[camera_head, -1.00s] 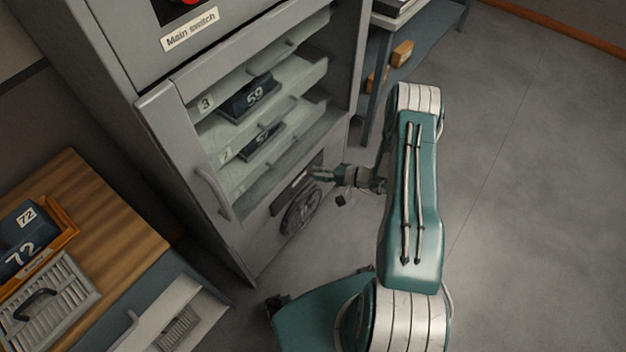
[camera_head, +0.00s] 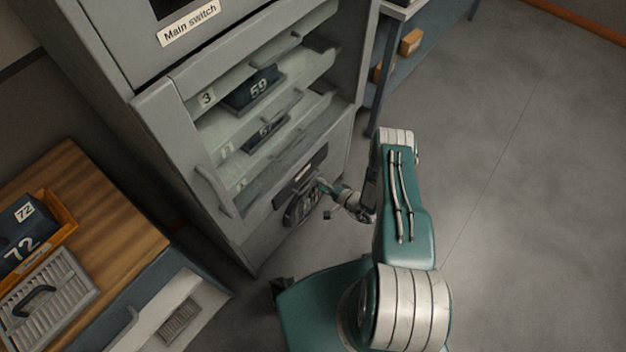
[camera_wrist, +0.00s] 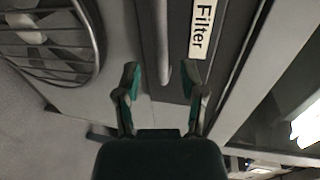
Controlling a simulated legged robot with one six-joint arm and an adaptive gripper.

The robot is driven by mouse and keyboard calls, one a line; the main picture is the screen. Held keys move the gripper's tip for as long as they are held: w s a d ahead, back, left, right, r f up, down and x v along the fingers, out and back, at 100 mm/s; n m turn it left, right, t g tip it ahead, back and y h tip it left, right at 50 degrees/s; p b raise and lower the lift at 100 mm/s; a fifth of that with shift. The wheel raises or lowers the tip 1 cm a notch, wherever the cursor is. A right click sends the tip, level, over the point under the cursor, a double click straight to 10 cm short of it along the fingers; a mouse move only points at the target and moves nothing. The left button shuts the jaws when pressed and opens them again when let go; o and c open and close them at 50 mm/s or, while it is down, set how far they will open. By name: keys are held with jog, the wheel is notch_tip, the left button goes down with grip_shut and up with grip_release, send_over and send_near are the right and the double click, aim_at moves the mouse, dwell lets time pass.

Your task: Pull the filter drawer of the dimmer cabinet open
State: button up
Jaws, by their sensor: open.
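The grey dimmer cabinet (camera_head: 170,130) stands at the left centre of the head view. Its filter drawer (camera_head: 301,172) is a dark panel low on the front, just above a round fan grille. In the wrist view the drawer front carries a white "Filter" label (camera_wrist: 201,28) and a bar handle (camera_wrist: 162,40). My gripper (camera_wrist: 160,78) is open and empty, its two fingertips on either side of the line of the handle, near its end. In the head view my gripper (camera_head: 322,186) is in front of the drawer. The gap to the handle is hard to judge. The drawer looks closed.
The fan grille (camera_wrist: 50,40) lies beside the drawer. Above it are trays with numbered dark modules (camera_head: 252,88) behind the cabinet's glazed door. A wooden-topped bench (camera_head: 100,215) with an orange tray and a vented filter stands at left. Open floor lies at right.

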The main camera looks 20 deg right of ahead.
aim_at(313, 180)
jog(key=shift+x, duration=2.1)
grip_shut()
jog(key=f+v, duration=0.2)
jog(key=v, duration=0.9)
jog(key=s+f+v, duration=0.1)
jog(key=f+v, duration=0.2)
jog(key=v, duration=0.9)
jog(key=shift+d, duration=0.4)
grip_release()
jog(key=shift+r, duration=0.1)
